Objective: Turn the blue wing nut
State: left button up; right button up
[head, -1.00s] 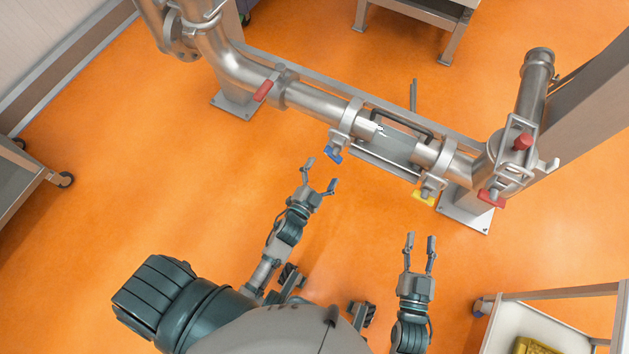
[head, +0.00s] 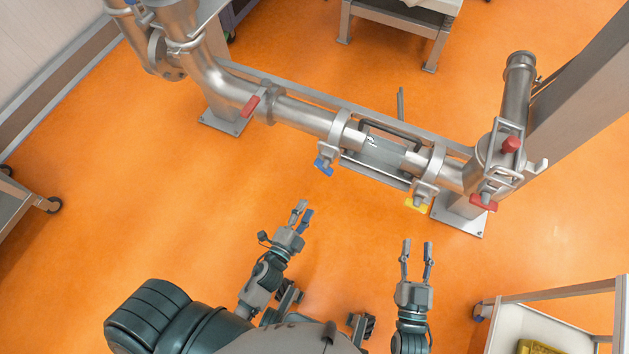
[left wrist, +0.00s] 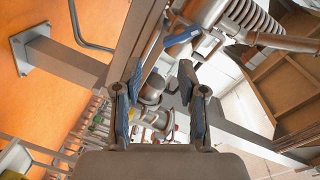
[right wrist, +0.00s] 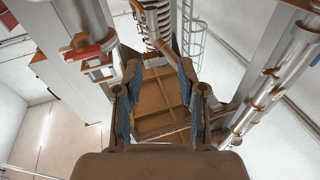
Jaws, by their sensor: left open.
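The blue wing nut (head: 323,167) hangs under a clamp on the steel pipe in the head view. What looks like the same blue nut shows at the top of the left wrist view (left wrist: 183,38). My left gripper (head: 303,212) is open and empty, below and to the left of the nut, clearly apart from it. Its two fingers (left wrist: 160,88) stand apart in the left wrist view. My right gripper (head: 417,243) is open and empty, further right and below the yellow wing nut. Its fingers are apart in the right wrist view (right wrist: 158,85).
The pipe (head: 300,115) runs across on a metal frame. A yellow wing nut (head: 416,203) and red ones (head: 250,105) and (head: 483,202) sit along it. A cart (head: 540,325) stands at lower right. The orange floor between my grippers and the pipe is clear.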

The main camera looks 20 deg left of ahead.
pick_arm(q)
jog(key=s+m, duration=0.2)
jog(key=m, duration=0.4)
jog(key=m+t+p, duration=0.1)
jog(key=m+p, duration=0.1)
jog(key=m, duration=0.4)
send_near(322, 171)
jog(key=w, duration=0.2)
jog(key=shift+y, duration=0.3)
jog(key=w, duration=0.5)
jog(key=w+p, duration=0.1)
jog(key=w, duration=0.2)
jog(key=shift+d, duration=0.3)
pick_arm(e)
notch_tip(322, 171, down, 6)
jog(key=s+d+g+h, duration=0.1)
jog(key=g, duration=0.4)
jog(key=shift+s+d+f, duration=0.15)
jog(key=shift+s+f, duration=0.1)
jog(key=shift+s, duration=0.1)
pick_arm(q)
jog(key=shift+c, duration=0.2)
grip_shut()
